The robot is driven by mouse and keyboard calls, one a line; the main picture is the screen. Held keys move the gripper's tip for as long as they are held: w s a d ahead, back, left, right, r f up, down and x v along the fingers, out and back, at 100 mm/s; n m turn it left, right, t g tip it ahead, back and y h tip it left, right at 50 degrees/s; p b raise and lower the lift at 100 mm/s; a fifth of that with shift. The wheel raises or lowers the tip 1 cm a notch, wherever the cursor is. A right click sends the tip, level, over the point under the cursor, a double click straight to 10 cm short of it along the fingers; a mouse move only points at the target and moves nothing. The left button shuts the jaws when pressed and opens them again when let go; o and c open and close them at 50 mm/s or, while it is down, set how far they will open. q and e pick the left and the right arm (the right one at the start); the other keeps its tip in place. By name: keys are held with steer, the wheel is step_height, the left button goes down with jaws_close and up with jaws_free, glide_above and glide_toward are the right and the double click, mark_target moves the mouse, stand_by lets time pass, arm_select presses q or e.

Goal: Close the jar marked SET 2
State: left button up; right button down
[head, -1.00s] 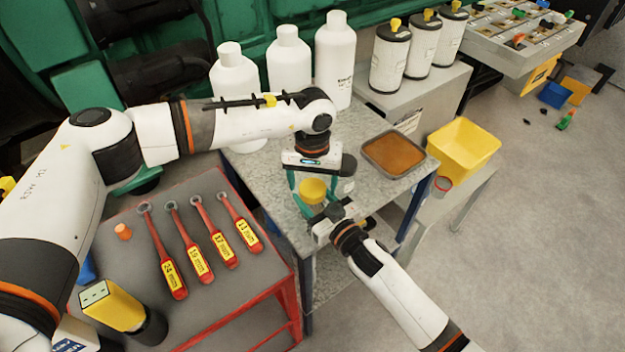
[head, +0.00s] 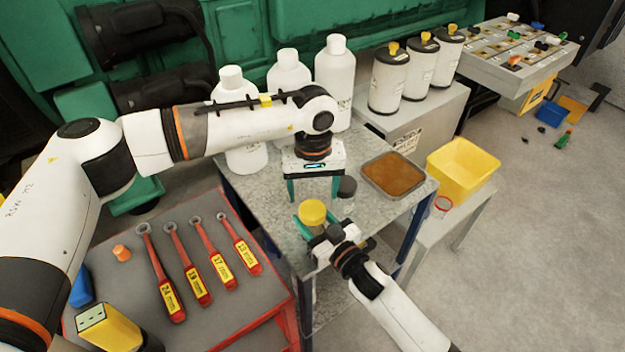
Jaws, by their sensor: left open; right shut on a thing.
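A jar with a yellow lid (head: 312,211) is at the front edge of the grey speckled table (head: 262,188) in the head view. Its lid sits on top; I cannot tell how tightly. My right gripper (head: 310,229) is shut on this jar below the lid, and its hand hides much of the body. My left gripper (head: 314,192) is open and empty, pointing down, above and behind the yellow lid and apart from it. A second jar with a dark lid (head: 347,187) stands just right of my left gripper. No SET marking is readable on either jar.
White bottles (head: 289,75) stand at the table's back. A brown-filled tray (head: 393,176) lies at the right, beside a yellow bin (head: 463,168). Red-handled wrenches (head: 196,275) lie on the grey-topped cart at left. Black-capped canisters (head: 388,80) stand behind.

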mark_target(312, 208)
arm_select(q)
steer(key=n, duration=0.4)
steer(key=shift+d+r, duration=0.1)
steer(key=shift+r, duration=0.05)
steer(key=n, duration=0.4)
steer(key=shift+d+r, duration=0.1)
steer(key=shift+r, duration=0.15)
steer(key=n, duration=0.6)
steer(key=shift+r+n, duration=0.3)
steer(key=n, duration=0.6)
steer(key=shift+r, duration=0.35)
steer(key=n, duration=0.4)
steer(key=shift+w+r, duration=0.1)
steer(key=shift+r, duration=0.05)
steer(key=n, duration=0.4)
steer(key=shift+a+r, duration=0.15)
steer(key=shift+a, duration=0.1)
steer(key=shift+f, duration=4)
